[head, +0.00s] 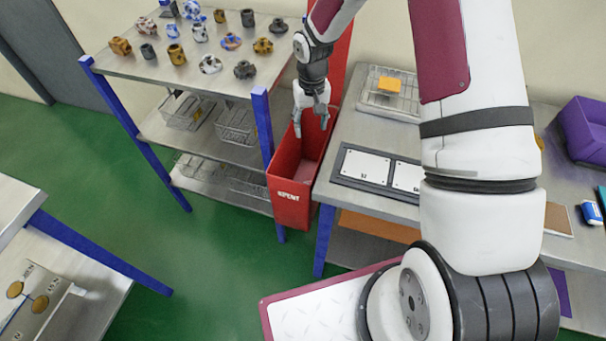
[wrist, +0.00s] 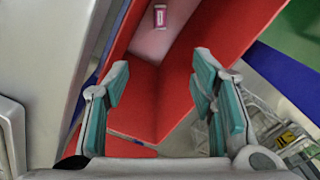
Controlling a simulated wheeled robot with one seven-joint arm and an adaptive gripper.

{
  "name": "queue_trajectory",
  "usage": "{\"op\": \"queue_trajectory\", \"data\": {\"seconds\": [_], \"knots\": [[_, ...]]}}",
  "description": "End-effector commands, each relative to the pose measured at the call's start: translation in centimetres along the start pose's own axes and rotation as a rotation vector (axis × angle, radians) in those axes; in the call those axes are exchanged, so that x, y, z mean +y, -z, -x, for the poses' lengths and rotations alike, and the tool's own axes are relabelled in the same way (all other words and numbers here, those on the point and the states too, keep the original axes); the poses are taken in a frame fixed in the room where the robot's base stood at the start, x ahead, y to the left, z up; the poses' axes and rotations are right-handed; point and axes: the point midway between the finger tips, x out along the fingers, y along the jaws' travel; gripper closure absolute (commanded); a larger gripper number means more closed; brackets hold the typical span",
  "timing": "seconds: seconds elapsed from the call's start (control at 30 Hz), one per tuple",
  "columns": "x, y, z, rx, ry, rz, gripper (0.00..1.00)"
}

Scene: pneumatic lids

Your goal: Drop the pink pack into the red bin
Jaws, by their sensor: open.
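The red bin (head: 288,195) stands upright between the shelf rack and the workbench, its mouth facing up. In the wrist view the red bin (wrist: 135,105) fills the middle beneath my fingers. A small pink-and-white pack (wrist: 160,16) shows deep inside the bin, on a pale pink surface. I cannot tell whether that surface is the bin floor or part of the pack. My gripper (head: 312,128) points down over the bin's mouth. In the wrist view my gripper (wrist: 160,75) has its fingers spread, with nothing between them.
The shelf rack (head: 200,68) at left carries several small machined parts, with wire baskets below. The workbench (head: 350,130) at right holds a wire tray (head: 390,105) with an orange block, a panel (head: 365,165) and a purple bin (head: 585,130). Green floor is open at lower left.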

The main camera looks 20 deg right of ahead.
Motion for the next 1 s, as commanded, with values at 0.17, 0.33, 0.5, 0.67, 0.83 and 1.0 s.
{"op": "queue_trajectory", "data": {"seconds": [0.17, 0.33, 0.5, 0.67, 0.83, 1.0], "knots": [[0.1, 0.1, 3.5, 0.005, -0.001, -0.002, 0.49], [0.1, 0.1, 6.9, 0.004, 0.0, -0.002, 0.49], [0.0, 0.1, 9.6, 0.002, 0.0, -0.002, 0.49], [0.0, 0.0, 10.7, 0.001, 0.0, -0.001, 0.49], [0.0, 0.0, 11.0, 0.0, 0.0, 0.0, 0.49], [0.0, 0.0, 11.0, 0.0, 0.0, -0.001, 0.49]]}}
